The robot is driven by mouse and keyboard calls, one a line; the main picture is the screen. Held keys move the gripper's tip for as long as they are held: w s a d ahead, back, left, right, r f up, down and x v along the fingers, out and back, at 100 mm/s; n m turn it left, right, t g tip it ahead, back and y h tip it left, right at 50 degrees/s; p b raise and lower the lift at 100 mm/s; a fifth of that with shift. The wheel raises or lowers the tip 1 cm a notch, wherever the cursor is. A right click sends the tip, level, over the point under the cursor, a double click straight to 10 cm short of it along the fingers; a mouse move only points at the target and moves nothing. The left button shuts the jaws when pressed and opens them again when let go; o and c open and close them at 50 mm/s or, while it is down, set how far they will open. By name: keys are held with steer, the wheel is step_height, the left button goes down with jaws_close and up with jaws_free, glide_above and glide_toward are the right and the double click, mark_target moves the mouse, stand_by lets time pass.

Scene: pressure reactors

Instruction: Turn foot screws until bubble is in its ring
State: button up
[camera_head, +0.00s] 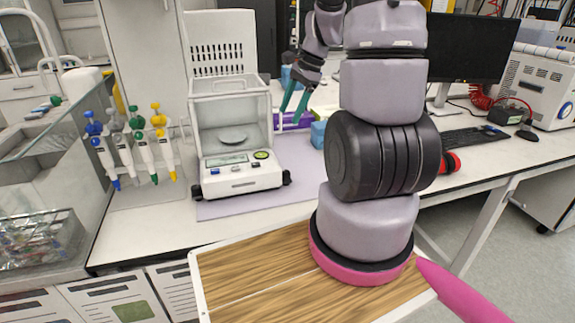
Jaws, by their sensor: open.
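A white analytical balance (242,178) with a clear weighing chamber stands on the bench left of my arm. A black foot screw (197,193) shows at its front left corner, and another foot screw (286,178) at its front right. A small round green-yellow level (261,155) sits on the right of its front panel, beside the display; the bubble is too small to place against its ring. My gripper (291,113), with green fingers, is open and empty. It appears above and to the right of the balance, apart from the foot screws.
A pipette stand (147,190) with several coloured pipettes is to the left. A purple rack (290,121) and a blue block (318,134) are behind my gripper. A monitor (478,50) and keyboard (470,138) stand at right. The mat (240,208) before the balance is clear.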

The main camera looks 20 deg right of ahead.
mark_target(286, 172)
steer(key=f+m, duration=0.1)
steer(key=f, duration=0.5)
steer(key=f+m+g, duration=0.1)
steer(key=f, duration=0.6)
steer(key=a+f, duration=0.1)
steer(key=f, duration=0.5)
steer(key=shift+s+a+f+m+y, duration=0.1)
steer(key=shift+f+m+y, duration=0.05)
steer(key=shift+m+y, duration=0.2)
